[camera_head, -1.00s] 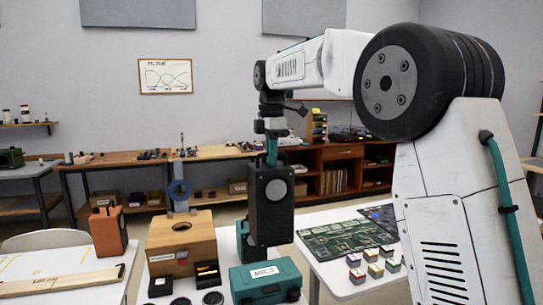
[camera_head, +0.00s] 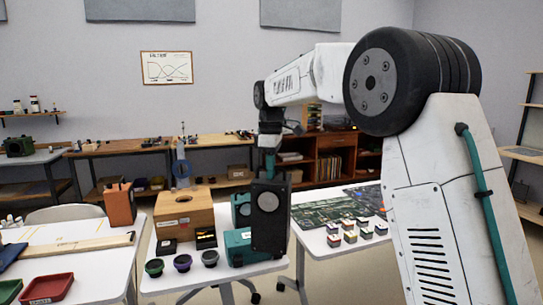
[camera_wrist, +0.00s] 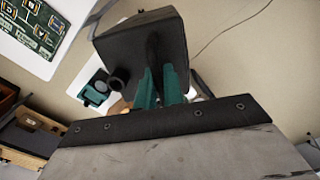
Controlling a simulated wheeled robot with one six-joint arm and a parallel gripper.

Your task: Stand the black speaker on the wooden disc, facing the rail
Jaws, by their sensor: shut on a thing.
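The black speaker (camera_head: 269,226) hangs upright in the head view, its round pale cone turned toward the camera. My gripper (camera_head: 269,174) is shut on its top end. In the wrist view the teal fingers (camera_wrist: 160,88) close on the speaker (camera_wrist: 138,42). In the head view the speaker overlaps the right side of the white middle table; its gap to the table is hard to judge. A long pale wooden strip (camera_head: 75,246), perhaps the rail, lies on the left table. I cannot make out a wooden disc.
A teal case (camera_head: 236,248) stands close behind the speaker's left side. A wooden box with a hole (camera_head: 184,211), an orange speaker (camera_head: 120,204) and several small dark cups (camera_head: 182,262) stand left. A red tray (camera_head: 47,289) is lower left. Small blocks (camera_head: 349,236) sit right.

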